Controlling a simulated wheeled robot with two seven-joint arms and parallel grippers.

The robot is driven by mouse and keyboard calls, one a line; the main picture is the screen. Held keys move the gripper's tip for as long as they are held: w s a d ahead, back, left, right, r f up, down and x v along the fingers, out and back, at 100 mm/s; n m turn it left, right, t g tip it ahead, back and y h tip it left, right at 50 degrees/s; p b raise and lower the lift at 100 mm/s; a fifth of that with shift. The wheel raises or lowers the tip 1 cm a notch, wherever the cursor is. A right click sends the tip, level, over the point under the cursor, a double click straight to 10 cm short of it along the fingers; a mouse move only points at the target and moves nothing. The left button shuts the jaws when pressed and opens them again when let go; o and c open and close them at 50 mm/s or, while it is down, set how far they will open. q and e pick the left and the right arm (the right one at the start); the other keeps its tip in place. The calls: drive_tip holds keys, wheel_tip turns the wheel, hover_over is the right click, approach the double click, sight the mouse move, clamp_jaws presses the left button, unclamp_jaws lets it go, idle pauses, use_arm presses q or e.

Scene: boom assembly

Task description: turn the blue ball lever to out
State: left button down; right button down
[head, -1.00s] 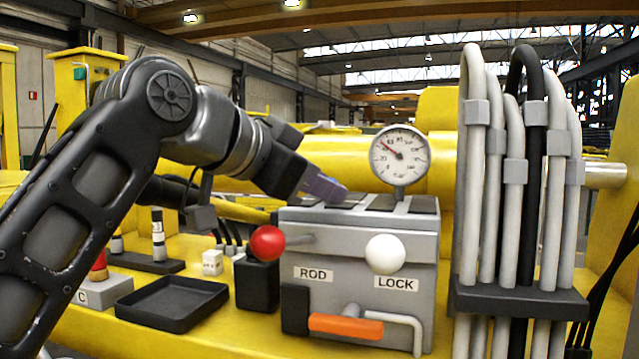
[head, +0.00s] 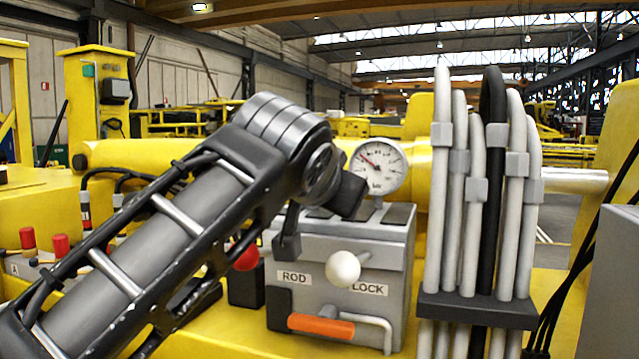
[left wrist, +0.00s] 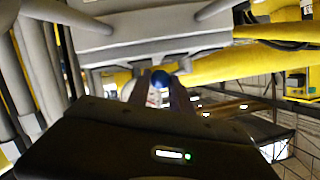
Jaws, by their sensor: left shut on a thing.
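The blue ball (left wrist: 160,78) of the lever shows in the left wrist view, between the two fingers of my left gripper (left wrist: 162,88), which are shut on it. In the head view my left arm comes in from the left and reaches across the top left of the grey valve block (head: 392,255). My right gripper is in neither view.
An orange handle (head: 320,326) sits below.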

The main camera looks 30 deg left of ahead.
use_arm(q)
drive_tip(key=shift+w+d+n+y, duration=0.25)
drive_tip(key=shift+w+n+y, duration=0.05)
drive_tip(key=c, duration=1.1)
unclamp_jaws()
drive_tip(key=shift+c, duration=0.2)
drive_tip(key=v, duration=0.7)
drive_tip(key=shift+s+d+r, duration=0.15)
drive_tip(key=shift+s+d, duration=0.05)
drive_tip(key=shift+s, duration=0.05)
